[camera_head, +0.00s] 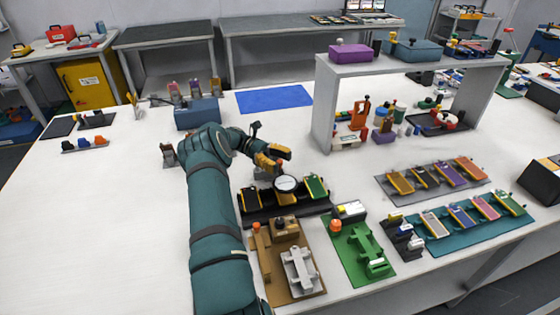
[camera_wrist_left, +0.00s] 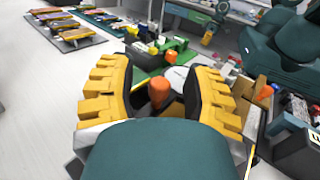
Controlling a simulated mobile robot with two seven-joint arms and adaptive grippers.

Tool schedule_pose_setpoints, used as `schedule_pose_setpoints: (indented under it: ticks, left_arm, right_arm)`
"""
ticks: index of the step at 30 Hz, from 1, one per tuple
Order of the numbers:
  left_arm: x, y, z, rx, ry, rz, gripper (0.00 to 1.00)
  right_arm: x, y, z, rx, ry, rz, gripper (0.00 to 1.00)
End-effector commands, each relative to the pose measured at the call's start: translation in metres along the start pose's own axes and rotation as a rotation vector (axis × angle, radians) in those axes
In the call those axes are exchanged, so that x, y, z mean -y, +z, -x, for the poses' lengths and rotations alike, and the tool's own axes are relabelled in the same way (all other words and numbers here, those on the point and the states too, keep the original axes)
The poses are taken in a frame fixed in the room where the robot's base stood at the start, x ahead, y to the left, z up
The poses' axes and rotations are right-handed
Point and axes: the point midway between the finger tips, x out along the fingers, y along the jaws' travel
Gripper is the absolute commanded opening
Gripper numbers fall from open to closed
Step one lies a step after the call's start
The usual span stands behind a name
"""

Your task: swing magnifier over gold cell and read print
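The magnifier's round pale lens (camera_head: 286,184) is above the middle of a black rack (camera_head: 262,216), and it also shows in the left wrist view (camera_wrist_left: 176,76). A yellow-gold piece (camera_head: 288,198) shows just below the lens, partly hidden; I cannot tell whether it is the gold cell. Another yellow piece (camera_head: 250,199) is left of it, and a green cell (camera_head: 316,187) is to the right. No print is legible. My left gripper (camera_head: 277,158) is just behind the lens. Its fingers (camera_wrist_left: 160,75) are apart, with an orange knob (camera_wrist_left: 158,92) between them and gaps beside it. My right gripper is not seen.
A brown tray (camera_head: 292,292) and a green mat (camera_head: 347,262) with fixtures lie in front of the rack. Cells lie on a grey mat (camera_head: 437,194) and a teal mat (camera_head: 450,240) to the right. A grey shelf (camera_head: 323,105) stands behind. The table's left side is mostly clear.

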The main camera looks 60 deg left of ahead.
Motion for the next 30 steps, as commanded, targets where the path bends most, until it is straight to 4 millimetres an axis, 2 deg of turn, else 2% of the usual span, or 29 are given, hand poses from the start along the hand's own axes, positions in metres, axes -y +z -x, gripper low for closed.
schedule_pose_setpoints:
  ticks: [5, 8, 18, 21, 25, 30]
  left_arm:
    - [0.0, 0.003, 0.0, 0.0, -0.001, 0.0, 0.5]
    - [0.0, 0.012, 0.0, 0.0, -0.001, -0.001, 0.5]
    - [0.0, 0.073, 0.001, -0.001, 0.0, -0.003, 0.5]
    - [0.0, 0.086, 0.001, 0.0, 0.001, -0.001, 0.5]
    - [0.0, 0.097, 0.0, 0.0, 0.0, 0.0, 0.5]
    - [0.0, 0.1, 0.0, 0.0, 0.0, 0.0, 0.5]
  right_arm:
    - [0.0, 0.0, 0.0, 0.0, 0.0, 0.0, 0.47]
    - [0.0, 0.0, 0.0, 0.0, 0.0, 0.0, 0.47]
    - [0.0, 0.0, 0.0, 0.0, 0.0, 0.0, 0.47]
    - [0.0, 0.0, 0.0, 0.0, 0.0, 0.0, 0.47]
    - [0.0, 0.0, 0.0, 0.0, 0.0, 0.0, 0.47]
    - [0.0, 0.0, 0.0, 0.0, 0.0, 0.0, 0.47]
